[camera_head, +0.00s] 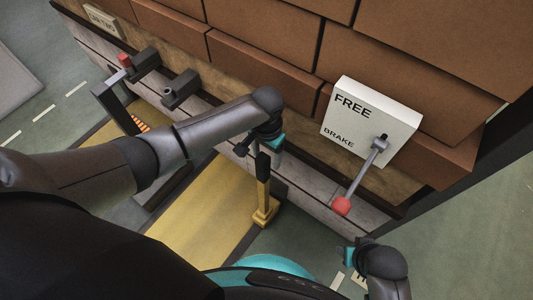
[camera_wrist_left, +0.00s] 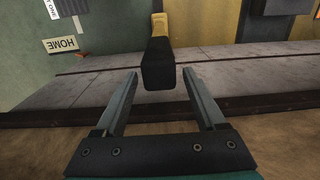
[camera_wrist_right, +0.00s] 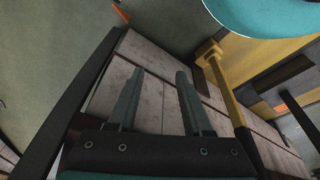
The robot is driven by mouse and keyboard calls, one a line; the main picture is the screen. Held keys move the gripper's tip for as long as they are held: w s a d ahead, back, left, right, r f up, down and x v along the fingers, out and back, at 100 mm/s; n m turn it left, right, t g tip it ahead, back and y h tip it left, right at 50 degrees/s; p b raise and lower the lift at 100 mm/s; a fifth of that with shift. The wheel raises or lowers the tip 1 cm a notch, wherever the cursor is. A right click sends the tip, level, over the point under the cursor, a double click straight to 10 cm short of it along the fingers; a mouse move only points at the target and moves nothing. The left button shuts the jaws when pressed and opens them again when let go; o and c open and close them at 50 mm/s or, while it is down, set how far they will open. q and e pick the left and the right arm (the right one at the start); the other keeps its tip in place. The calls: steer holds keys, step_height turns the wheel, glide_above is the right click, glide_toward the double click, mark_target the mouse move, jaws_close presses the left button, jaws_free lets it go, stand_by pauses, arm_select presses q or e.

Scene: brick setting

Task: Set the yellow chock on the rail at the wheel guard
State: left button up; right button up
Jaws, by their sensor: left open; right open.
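The yellow chock (camera_head: 265,214) stands on the floor area by the brick wall, its upright handle black at the top. In the left wrist view the black handle end (camera_wrist_left: 158,65) is just beyond my fingertips, centred between them. My left gripper (camera_head: 268,142) is open at the handle's top; no hold shows. It also shows in the left wrist view (camera_wrist_left: 160,78). My right gripper (camera_head: 352,256) is open and empty; in the right wrist view (camera_wrist_right: 160,78) the chock (camera_wrist_right: 208,50) is to its right. I cannot tell for sure which parts are the rail and wheel guard.
A white FREE/BRAKE panel (camera_head: 370,118) on the brick wall carries a grey lever with a red knob (camera_head: 341,206), close to my right gripper. Dark brackets (camera_head: 181,90) and an orange-striped post (camera_head: 138,122) stand at left. A grey ledge (camera_head: 318,207) runs along the wall.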

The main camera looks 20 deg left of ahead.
arm_select(q)
steer(key=shift+r, duration=0.6)
step_height(320, 180, up, 7)
steer(key=p, duration=0.4)
steer(key=shift+r+p, duration=1.15)
steer(key=shift+r, duration=1.05)
arm_select(e)
steer(key=s+d+f, duration=0.5)
steer(key=s+f, duration=0.2)
steer(key=f, duration=0.3)
steer(key=shift+s+g+h, duration=0.15)
steer(key=shift+g+h, duration=0.15)
